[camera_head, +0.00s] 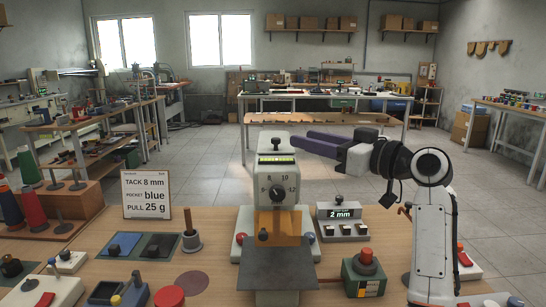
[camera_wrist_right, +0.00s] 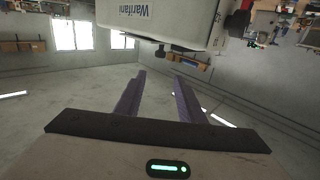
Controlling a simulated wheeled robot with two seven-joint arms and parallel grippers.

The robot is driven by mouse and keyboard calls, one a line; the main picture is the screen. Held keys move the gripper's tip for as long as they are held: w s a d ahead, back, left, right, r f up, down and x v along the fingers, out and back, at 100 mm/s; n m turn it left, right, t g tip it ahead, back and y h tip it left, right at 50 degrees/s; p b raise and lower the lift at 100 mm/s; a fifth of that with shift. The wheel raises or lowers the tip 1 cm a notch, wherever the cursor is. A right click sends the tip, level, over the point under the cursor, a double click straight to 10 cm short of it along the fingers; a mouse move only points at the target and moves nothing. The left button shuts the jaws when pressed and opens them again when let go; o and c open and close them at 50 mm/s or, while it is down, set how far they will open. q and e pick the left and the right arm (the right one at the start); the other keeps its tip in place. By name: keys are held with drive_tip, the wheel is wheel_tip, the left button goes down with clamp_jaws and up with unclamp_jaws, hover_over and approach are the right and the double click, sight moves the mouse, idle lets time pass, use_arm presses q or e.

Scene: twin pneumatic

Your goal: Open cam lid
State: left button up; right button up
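A pale machine (camera_head: 277,165) stands upright at the middle of the workbench, with a round numbered dial (camera_head: 277,189) and an amber panel (camera_head: 277,226) on its front. I cannot tell which part is the cam lid. My right gripper (camera_head: 300,138) has two purple fingers pointing left, level with the machine's upper part and seemingly behind it. The right wrist view shows its fingers (camera_wrist_right: 160,76) apart with nothing between them. A pale housing (camera_wrist_right: 165,18) with upside-down lettering shows beyond the fingertips in that view. My left gripper is not in view.
A small "2 mm" display box (camera_head: 342,221) stands right of the machine, and a green box with a red knob (camera_head: 366,272) is in front of it. A sign (camera_head: 147,194), thread spools (camera_head: 33,208) and dark pads (camera_head: 140,246) occupy the left side.

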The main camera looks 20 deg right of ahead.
sight(279, 141)
drive_tip(key=x, duration=0.3)
drive_tip(key=f+x, duration=0.1)
drive_tip(key=x, duration=0.3)
drive_tip(key=f+x, duration=0.1)
drive_tip(key=x, duration=0.2)
drive_tip(key=shift+w+f, duration=0.15)
drive_tip(key=shift+w, duration=0.3)
drive_tip(key=shift+c, duration=0.2)
clamp_jaws()
